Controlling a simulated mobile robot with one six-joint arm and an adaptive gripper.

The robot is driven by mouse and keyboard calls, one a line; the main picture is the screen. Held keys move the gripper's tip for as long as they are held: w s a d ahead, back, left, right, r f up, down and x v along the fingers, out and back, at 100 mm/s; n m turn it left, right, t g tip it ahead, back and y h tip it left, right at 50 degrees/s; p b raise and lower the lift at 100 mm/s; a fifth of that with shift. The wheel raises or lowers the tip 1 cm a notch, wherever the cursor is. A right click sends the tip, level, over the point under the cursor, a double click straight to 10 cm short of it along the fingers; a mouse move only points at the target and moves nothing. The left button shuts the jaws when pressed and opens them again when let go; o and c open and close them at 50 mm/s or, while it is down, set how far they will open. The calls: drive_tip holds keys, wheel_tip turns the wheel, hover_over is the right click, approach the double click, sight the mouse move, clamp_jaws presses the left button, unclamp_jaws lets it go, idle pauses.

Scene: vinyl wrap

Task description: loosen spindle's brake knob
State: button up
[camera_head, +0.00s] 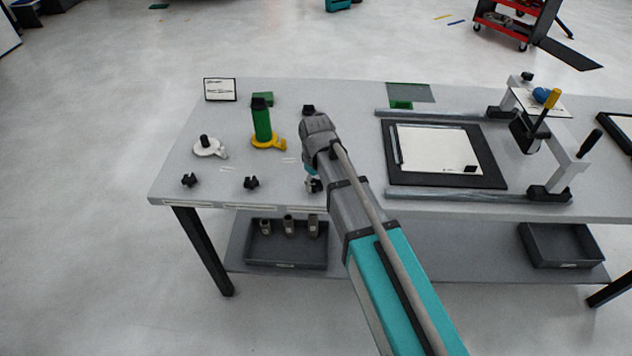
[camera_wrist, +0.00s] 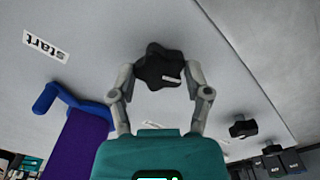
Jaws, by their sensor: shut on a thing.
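A black lobed knob (camera_wrist: 158,65) with a small white label sits between the two grey fingers of my gripper (camera_wrist: 160,85) in the wrist view. The fingers touch it from both sides, and my gripper is shut on it. In the head view, this knob (camera_head: 315,186) shows partly below my wrist, at the table's front edge. A purple roll (camera_wrist: 75,145) on a blue spindle base (camera_wrist: 45,98) stands beside my gripper in the wrist view. In the head view my arm mostly hides that spindle; a dark top (camera_head: 308,107) shows above my wrist.
Two similar knobs (camera_head: 251,183) (camera_head: 189,180) sit along the front edge. A green roll (camera_head: 262,125) on a yellow base and a white spindle base (camera_head: 208,151) stand left. A framed white sheet (camera_head: 437,147) lies right. Trays (camera_head: 285,255) rest on the lower shelf.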

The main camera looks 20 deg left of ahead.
drive_tip(key=shift+n, duration=0.6)
drive_tip(key=o, duration=1.1)
drive_tip(key=shift+o, duration=0.2)
